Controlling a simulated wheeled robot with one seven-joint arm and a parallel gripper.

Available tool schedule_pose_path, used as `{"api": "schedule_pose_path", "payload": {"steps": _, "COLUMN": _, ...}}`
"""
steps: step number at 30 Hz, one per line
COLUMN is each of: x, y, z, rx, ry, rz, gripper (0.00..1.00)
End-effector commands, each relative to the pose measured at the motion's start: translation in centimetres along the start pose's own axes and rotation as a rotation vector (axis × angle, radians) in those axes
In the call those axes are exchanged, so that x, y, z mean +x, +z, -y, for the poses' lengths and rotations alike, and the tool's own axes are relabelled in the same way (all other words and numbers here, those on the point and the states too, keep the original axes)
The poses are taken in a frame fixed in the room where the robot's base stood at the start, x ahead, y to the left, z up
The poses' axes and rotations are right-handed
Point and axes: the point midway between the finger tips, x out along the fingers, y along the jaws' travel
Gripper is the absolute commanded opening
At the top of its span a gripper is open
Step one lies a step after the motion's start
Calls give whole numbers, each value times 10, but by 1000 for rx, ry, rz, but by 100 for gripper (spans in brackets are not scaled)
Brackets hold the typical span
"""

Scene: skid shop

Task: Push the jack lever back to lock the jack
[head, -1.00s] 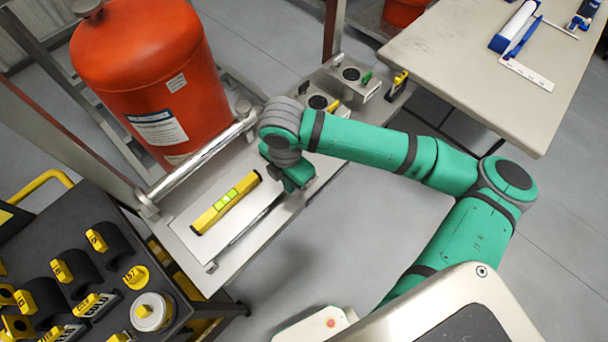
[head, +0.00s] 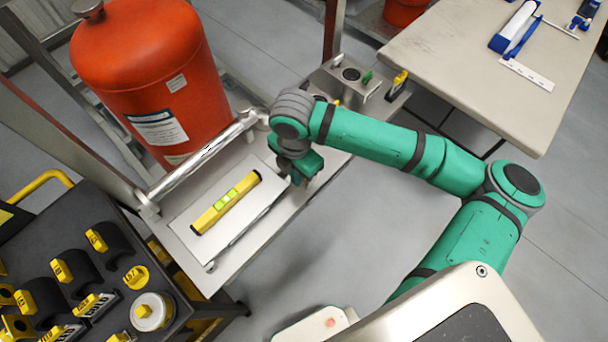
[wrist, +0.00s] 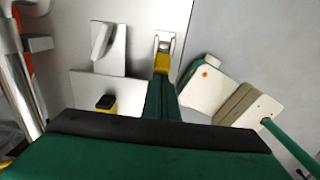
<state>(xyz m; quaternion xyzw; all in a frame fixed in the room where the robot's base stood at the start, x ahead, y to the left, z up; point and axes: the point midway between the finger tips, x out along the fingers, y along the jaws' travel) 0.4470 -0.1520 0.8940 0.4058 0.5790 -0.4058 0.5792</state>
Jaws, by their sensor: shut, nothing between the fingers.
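My gripper (head: 306,182) is shut and empty. It points down beside the front edge of the metal skid (head: 215,282). In the wrist view my green gripper (wrist: 160,88) reaches up to a yellow piece (wrist: 162,62) in a silver bracket (wrist: 164,42) by the skid edge. This looks like the jack lever, but I cannot tell for sure. The fingers partly cover it, and whether they touch it is unclear. In the head view my arm hides this spot. A similar yellow upright handle (head: 398,82) stands at the skid's far end.
A yellow spirit level (head: 226,203) lies on a pale plate, with a slim steel bar (head: 240,238) along its front. A worktable (head: 450,50) is at upper right. Floor in front is clear.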

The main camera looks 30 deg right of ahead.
Motion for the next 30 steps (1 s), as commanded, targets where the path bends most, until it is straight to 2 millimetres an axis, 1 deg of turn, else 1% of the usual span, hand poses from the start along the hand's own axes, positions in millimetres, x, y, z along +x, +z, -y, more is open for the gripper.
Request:
{"api": "schedule_pose_path", "payload": {"steps": 5, "x": 0, "y": 4, "z": 0, "rx": 1, "ry": 0, "rz": 1, "gripper": 0}}
{"api": "schedule_pose_path", "payload": {"steps": 21, "x": 0, "y": 26, "z": 0, "rx": 1, "ry": 0, "rz": 0, "gripper": 0}}
{"api": "schedule_pose_path", "payload": {"steps": 30, "x": 0, "y": 28, "z": 0, "rx": 0, "ry": 0, "rz": 0, "gripper": 0}}
